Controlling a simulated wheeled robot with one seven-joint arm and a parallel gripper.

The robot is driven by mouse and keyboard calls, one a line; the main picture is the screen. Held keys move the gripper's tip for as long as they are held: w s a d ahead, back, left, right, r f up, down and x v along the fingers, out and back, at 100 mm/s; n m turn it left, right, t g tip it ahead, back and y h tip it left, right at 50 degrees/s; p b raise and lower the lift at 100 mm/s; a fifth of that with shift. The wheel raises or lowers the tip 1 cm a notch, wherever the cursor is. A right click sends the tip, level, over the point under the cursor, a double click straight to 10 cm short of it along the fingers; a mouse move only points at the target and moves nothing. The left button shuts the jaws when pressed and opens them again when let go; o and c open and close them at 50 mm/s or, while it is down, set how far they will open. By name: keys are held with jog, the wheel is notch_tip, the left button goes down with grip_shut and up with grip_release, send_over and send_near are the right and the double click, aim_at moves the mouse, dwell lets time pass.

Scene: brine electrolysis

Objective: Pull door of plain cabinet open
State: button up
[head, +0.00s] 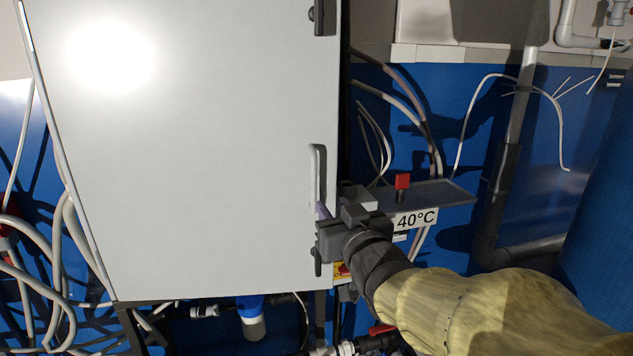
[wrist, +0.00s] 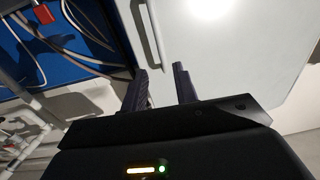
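The plain cabinet's pale grey door (head: 200,150) fills the left and middle of the head view and looks closed. Its light upright bar handle (head: 314,172) sits near the door's right edge. My gripper (head: 325,209) is at the handle's lower end, partly hiding that area. In the wrist view my gripper (wrist: 161,69) is open, with two dark fingers apart. The handle (wrist: 152,35) rises beyond the fingers, its lower end showing between the fingertips. I cannot tell whether a finger touches it. The door (wrist: 230,50) lies behind it.
Loose cables (head: 410,110) hang on the blue wall behind. A blue-topped filter (head: 251,315) and pipes sit below the cabinet.

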aim_at(314, 182)
jog(key=p+x, duration=0.2)
jog(key=x, duration=0.9)
jog(key=shift+w+r, duration=0.1)
jog(key=shift+w, duration=0.1)
jog(key=shift+w+a+p, duration=0.25)
jog(key=shift+w+p, duration=0.15)
jog(key=shift+w, duration=0.15)
jog(key=shift+c, duration=0.4)
